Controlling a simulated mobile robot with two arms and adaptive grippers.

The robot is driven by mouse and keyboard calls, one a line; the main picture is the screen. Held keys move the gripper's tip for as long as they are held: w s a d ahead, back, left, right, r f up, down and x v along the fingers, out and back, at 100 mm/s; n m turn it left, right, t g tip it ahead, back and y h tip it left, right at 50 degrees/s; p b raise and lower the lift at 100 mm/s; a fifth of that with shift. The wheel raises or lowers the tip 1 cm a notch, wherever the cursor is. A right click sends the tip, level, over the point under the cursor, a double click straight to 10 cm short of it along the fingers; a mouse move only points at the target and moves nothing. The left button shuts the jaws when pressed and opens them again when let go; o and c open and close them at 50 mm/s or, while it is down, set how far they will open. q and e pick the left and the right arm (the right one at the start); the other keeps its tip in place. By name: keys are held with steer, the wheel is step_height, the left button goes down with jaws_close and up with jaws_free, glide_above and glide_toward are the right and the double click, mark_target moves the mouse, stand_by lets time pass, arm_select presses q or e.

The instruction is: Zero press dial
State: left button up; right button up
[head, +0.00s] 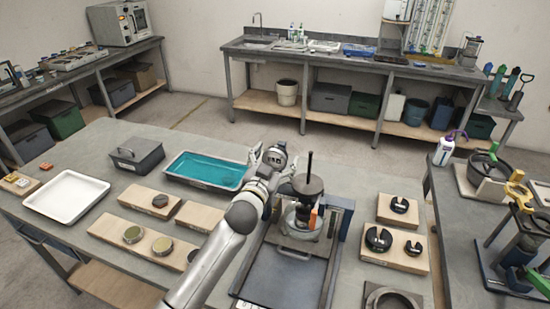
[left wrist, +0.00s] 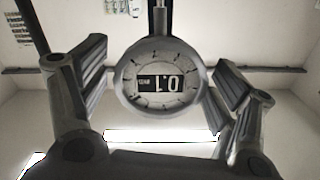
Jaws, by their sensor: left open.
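The press dial (head: 276,155) is a round grey gauge on the press (head: 305,222), left of its upright black rod. In the left wrist view the dial (left wrist: 160,78) faces me upside down, with a dark display that seems to read 0.1. A thin stem joins its rim. My left gripper (head: 270,162) is at the dial. In the left wrist view its fingers (left wrist: 158,85) are open, one on each side of the dial, with gaps between. Whether a fingertip touches the dial I cannot tell. The right gripper is out of view.
A second bench (head: 455,215) with tools stands at right.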

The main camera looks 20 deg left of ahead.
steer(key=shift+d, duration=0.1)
arm_select(q)
steer(key=c, duration=1.1)
steer(key=shift+o, duration=0.2)
steer(key=m, duration=0.5)
steer(key=shift+p, duration=0.35)
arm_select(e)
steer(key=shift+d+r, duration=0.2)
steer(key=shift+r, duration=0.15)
arm_select(q)
steer(key=o, duration=1.1)
steer(key=shift+c, duration=0.2)
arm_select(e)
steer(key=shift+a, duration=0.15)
arm_select(q)
steer(key=shift+s, duration=0.15)
steer(key=shift+s, duration=0.3)
steer(key=s, duration=1.1)
steer(key=shift+a, duration=0.2)
steer(key=shift+s, duration=0.1)
